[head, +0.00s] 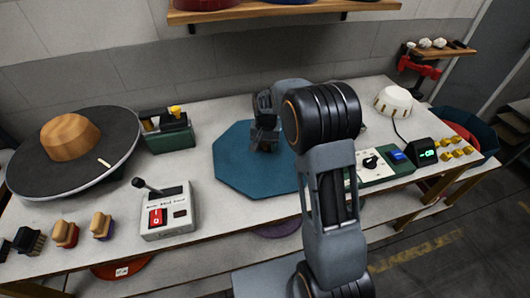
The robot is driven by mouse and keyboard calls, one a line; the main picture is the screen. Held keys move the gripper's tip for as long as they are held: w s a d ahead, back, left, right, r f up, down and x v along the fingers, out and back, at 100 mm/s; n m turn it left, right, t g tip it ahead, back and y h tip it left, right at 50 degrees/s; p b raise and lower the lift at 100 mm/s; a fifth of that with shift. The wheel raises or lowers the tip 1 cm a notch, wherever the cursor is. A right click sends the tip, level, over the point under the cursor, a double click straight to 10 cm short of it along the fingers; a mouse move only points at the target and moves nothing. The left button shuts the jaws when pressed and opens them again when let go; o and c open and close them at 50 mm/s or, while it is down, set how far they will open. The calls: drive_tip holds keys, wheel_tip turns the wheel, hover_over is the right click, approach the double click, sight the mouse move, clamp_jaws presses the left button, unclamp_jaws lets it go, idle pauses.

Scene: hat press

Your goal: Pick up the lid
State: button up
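No thing here is plainly a lid. A wide dark disc (107,167) with a round wooden crown (70,137) sits tilted at the left of the table. A white dome (393,99) with a cable stands at the back right. My gripper (264,142) points down over the teal octagonal mat (240,177), apart from both. I cannot tell whether its fingers are open or shut. My arm hides the mat's right side and part of the table.
A green box (168,137) and a lever box (168,213) stand left of the mat. Several brushes (65,233) lie front left. A control panel (383,165), a green display (427,154) and several yellow pieces (455,147) are at the right. A shelf (280,11) hangs above.

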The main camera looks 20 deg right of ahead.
drive_tip(key=c, duration=0.7)
drive_tip(key=shift+o, duration=0.2)
drive_tip(key=shift+r, duration=0.1)
